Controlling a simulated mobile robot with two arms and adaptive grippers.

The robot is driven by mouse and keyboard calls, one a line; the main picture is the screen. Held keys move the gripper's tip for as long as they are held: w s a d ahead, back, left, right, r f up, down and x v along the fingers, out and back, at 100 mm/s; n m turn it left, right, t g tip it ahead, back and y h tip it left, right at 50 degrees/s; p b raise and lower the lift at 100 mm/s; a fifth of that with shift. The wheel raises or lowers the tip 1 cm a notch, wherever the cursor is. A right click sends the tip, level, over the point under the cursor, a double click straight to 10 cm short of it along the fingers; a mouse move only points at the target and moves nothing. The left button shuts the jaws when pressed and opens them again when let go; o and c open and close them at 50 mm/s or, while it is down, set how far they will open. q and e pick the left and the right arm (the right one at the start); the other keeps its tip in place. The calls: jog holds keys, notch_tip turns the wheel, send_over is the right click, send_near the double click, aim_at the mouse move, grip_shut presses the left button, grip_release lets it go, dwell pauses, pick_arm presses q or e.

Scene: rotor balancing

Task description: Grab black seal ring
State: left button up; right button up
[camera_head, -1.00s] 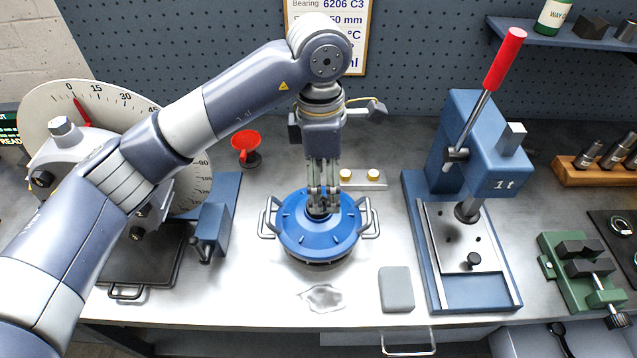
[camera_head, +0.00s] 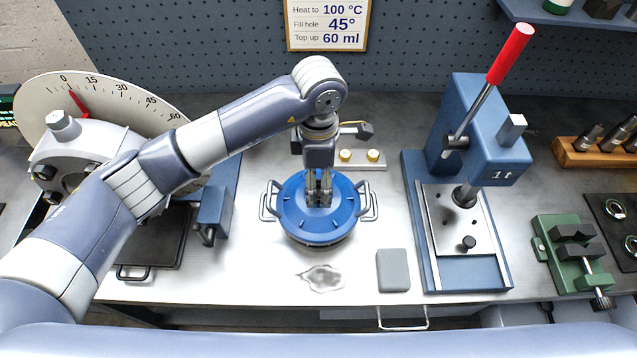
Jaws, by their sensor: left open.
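My left gripper (camera_head: 318,201) points straight down over the middle of the round blue lidded pot (camera_head: 290,222). Its jaws are open, with the fingertips low at the centre of the lid. I cannot tell whether they touch it, and the gripper hides the lid's centre. No black seal ring can be made out with certainty. Small ring-shaped items (camera_head: 613,208) lie on a black mat (camera_head: 603,228) at the right edge, too small to identify. My right gripper is not in view.
A blue press (camera_head: 467,120) with a red lever stands right of the pot, and a green vise (camera_head: 567,268) beyond it. A dial fixture (camera_head: 90,140) stands left. A grey pad (camera_head: 393,270) and a clear puddle (camera_head: 325,278) lie in front of the pot.

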pick_arm(q)
jog(key=shift+f, duration=0.95)
jog(key=shift+c, duration=0.4)
jog(key=c, duration=0.9)
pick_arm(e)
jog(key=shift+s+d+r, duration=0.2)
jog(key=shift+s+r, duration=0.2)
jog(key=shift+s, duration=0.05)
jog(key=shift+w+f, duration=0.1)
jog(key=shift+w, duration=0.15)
